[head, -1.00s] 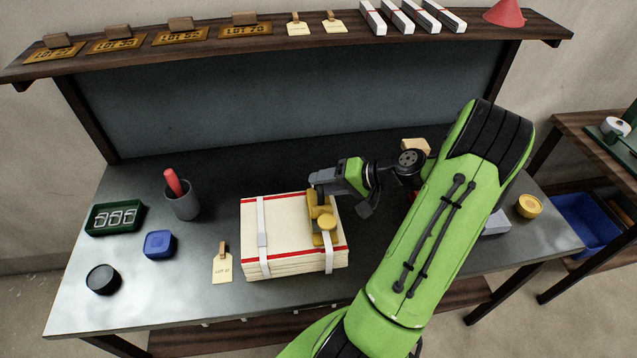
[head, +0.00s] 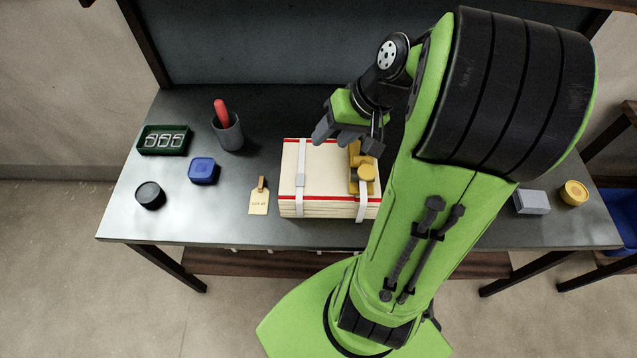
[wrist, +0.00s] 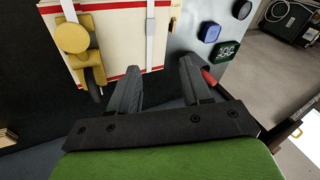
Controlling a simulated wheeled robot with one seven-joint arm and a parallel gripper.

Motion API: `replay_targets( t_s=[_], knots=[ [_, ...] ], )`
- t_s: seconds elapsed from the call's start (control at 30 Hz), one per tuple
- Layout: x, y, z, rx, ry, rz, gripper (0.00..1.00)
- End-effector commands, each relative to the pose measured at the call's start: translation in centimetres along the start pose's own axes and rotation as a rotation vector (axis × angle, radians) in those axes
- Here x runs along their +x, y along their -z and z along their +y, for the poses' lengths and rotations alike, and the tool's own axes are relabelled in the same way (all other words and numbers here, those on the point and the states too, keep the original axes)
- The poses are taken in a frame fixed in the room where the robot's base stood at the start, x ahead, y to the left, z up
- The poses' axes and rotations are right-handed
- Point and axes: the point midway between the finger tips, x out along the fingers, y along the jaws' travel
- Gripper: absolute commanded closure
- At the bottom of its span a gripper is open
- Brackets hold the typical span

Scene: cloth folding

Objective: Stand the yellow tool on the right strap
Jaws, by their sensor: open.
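The cream folded cloth stack (head: 325,170) has red stripes and two white straps. The yellow tool (head: 366,173), with a round knob, rests on top of the stack over the right strap (head: 361,209). In the wrist view the tool (wrist: 73,38) sits on that strap at the left, with a dark round part at its lower end. The left strap (head: 300,165) is bare. My gripper (head: 345,138) is open and empty above the back edge of the stack, apart from the tool. In the wrist view its fingers (wrist: 158,72) are spread with nothing between them.
A tag (head: 259,200) lies left of the stack. A blue box (head: 202,171), a black round tin (head: 150,195), a grey cup (head: 228,132) and a green tray (head: 145,146) stand further left. A grey block (head: 532,202) and a yellow tin (head: 574,193) stand at the right.

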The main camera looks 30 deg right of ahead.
Motion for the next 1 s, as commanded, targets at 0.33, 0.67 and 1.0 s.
replay_targets(
  t_s=[0.33,0.67,1.0],
  knots=[
    [-4.9,-11.8,-9.6,-0.401,-0.271,0.135,0.52],
    [-5.7,-13.4,-9.2,-0.432,-0.271,0.176,0.52],
    [-5.7,-13.4,-9.2,-0.433,-0.271,0.177,0.52]
  ],
)
